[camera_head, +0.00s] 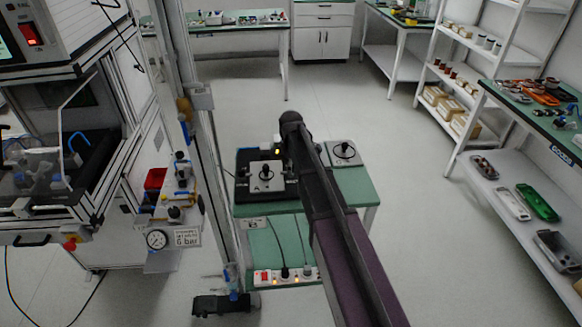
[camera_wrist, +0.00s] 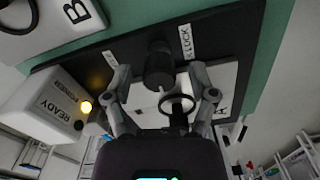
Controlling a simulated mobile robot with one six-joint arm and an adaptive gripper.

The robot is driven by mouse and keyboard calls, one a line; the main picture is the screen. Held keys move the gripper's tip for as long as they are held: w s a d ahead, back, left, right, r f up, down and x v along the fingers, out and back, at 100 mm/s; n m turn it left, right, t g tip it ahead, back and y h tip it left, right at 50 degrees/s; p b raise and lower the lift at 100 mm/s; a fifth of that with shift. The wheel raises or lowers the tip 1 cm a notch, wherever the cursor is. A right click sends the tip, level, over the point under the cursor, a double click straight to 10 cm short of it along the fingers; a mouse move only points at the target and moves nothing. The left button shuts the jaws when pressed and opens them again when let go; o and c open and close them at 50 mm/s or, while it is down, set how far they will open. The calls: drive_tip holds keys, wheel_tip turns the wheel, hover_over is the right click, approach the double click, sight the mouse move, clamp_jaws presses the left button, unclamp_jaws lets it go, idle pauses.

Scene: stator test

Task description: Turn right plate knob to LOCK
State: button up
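In the wrist view, a black cylindrical knob (camera_wrist: 159,64) stands on a dark base (camera_wrist: 225,50) beside a LOCK label (camera_wrist: 186,42). A black ring-shaped part (camera_wrist: 178,105) shows in front of a white plate (camera_wrist: 225,82). My gripper (camera_wrist: 159,82) is open, its two grey fingers apart on either side of the knob; contact cannot be told. In the head view, the dark base (camera_head: 244,192) with a white plate and dark knob (camera_head: 266,173) lies on a green table, left of my arm. My arm hides part of it and the fingertips. The knob's exact setting is unclear.
A separate grey plate with a round dark knob (camera_head: 344,150) is right of my arm. Shelves (camera_head: 460,85) stand at right; the floor between is clear.

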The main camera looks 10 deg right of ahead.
drive_tip(key=shift+m, duration=0.3)
drive_tip(key=m, duration=0.3)
drive_tip(key=shift+m, duration=0.3)
drive_tip(key=m, duration=0.8)
drive_tip(key=shift+m, duration=0.4)
drive_tip(key=m, duration=0.4)
drive_tip(key=shift+m, duration=0.3)
wheel_tip(320, 180, up, 14)
drive_tip(key=p, duration=1.4)
drive_tip(key=s+d+f+n+b, duration=0.1)
drive_tip(key=s+f+b, duration=0.1)
drive_tip(key=s, duration=0.6)
drive_tip(key=s+d+f+n+b, duration=0.1)
drive_tip(key=s+d+f+b, duration=0.1)
drive_tip(key=s, duration=0.6)
drive_tip(key=s+d+f+b, duration=0.2)
drive_tip(key=s+f+b, duration=0.1)
drive_tip(key=s, duration=0.6)
drive_tip(key=shift+d+f+n+b, duration=0.15)
drive_tip(key=shift+f+n+b, duration=0.2)
drive_tip(key=shift+n, duration=0.05)
drive_tip(key=shift+s, duration=0.1)
drive_tip(key=shift+c, duration=0.2)
